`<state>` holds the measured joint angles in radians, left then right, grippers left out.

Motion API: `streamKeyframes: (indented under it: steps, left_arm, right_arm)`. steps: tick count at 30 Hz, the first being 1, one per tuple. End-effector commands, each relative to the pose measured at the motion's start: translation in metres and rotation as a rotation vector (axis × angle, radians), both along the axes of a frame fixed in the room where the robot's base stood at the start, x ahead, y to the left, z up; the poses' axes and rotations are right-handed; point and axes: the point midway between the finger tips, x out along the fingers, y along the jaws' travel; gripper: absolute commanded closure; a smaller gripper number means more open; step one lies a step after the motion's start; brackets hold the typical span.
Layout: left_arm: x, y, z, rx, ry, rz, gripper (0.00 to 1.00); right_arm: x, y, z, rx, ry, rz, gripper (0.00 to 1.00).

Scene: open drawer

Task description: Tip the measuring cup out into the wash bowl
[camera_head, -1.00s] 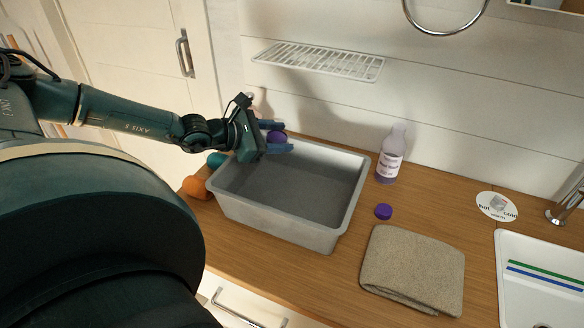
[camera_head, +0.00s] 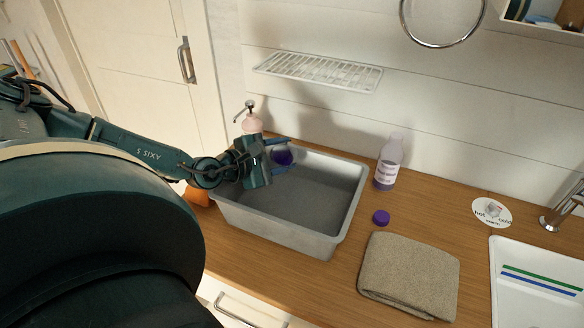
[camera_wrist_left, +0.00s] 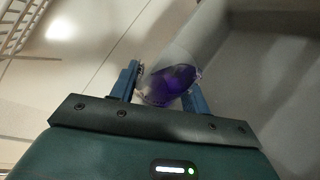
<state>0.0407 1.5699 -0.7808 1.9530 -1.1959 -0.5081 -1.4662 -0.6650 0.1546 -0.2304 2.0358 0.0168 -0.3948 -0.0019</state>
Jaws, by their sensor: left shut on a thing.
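My left gripper (camera_head: 284,156) is shut on the measuring cup (camera_head: 281,157), a small clear cup with purple liquid in it. It holds the cup over the back left part of the grey wash bowl (camera_head: 335,238), near the rim. In the left wrist view the cup (camera_wrist_left: 172,84) sits between the two blue fingers and looks tilted, with the purple liquid still inside. The wash bowl's wall (camera_wrist_left: 240,60) shows beyond it at the right. The bowl's floor looks empty where visible. My right gripper is not in view.
A bottle of purple liquid (camera_head: 388,165) stands behind the bowl's right side, with a purple cap (camera_head: 381,217) in front. A folded towel (camera_head: 410,275) lies right of the bowl. A pump bottle (camera_head: 251,122) stands behind my gripper. An orange object (camera_head: 197,196) is at left. A rack (camera_head: 318,70) hangs above.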

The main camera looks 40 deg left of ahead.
Motion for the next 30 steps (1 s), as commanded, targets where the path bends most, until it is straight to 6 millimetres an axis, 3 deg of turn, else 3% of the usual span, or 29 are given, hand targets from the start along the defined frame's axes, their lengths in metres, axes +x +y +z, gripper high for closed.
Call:
streamKeyframes:
  steps: [30]
  left_arm:
    - [-0.001,-0.002,0.014,0.286,-0.147,0.001,0.76]
  right_arm:
    - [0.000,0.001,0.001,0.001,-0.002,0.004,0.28]
